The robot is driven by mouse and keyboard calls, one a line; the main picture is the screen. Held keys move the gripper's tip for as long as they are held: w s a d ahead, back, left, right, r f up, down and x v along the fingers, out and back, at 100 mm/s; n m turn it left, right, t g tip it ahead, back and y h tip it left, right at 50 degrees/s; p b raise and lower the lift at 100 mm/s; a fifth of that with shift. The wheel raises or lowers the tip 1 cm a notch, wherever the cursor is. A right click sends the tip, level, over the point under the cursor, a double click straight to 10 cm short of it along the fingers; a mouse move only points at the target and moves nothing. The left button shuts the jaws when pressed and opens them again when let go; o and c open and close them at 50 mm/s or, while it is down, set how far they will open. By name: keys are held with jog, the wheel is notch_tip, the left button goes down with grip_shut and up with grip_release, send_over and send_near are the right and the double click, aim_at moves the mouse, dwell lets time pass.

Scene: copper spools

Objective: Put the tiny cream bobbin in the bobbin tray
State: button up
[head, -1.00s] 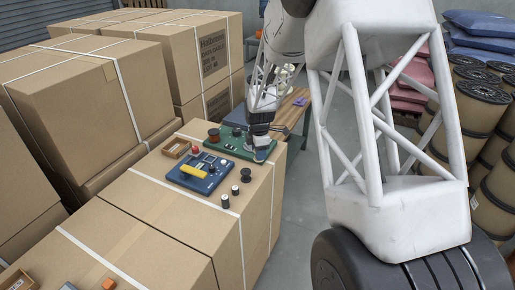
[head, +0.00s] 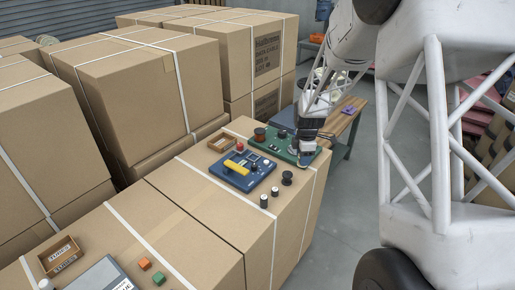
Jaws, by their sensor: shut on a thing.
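My gripper (head: 303,163) is at the right end of the green board (head: 284,148) on the near carton. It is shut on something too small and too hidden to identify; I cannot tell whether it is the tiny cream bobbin. A small open tray (head: 61,256) with a label on its front lies at the lower left, far from my gripper. Another small open wooden tray (head: 222,140) stands left of the green board. I cannot tell which of them is the bobbin tray. A small whitish piece (head: 46,285) shows at the lower left edge.
A blue board (head: 233,178) with a yellow cylinder (head: 237,167) lies in front of the green board. Dark spools (head: 287,178) and small white-topped pieces (head: 264,201) stand beside it. Orange (head: 145,264) and green (head: 159,278) blocks lie lower left. Tall cartons (head: 125,95) stand behind.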

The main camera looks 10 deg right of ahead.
jog(key=w+a+r+n, duration=0.2)
jog(key=w+a, duration=1.1)
jog(key=w, duration=0.4)
jog(key=r+n, duration=0.2)
send_over(222, 144)
jog(key=shift+f, duration=0.2)
jog(key=shift+d+f, duration=0.1)
jog(key=shift+f, duration=3.05)
jog(key=shift+f, duration=0.1)
jog(key=shift+f, duration=1.75)
jog(key=shift+f, duration=0.6)
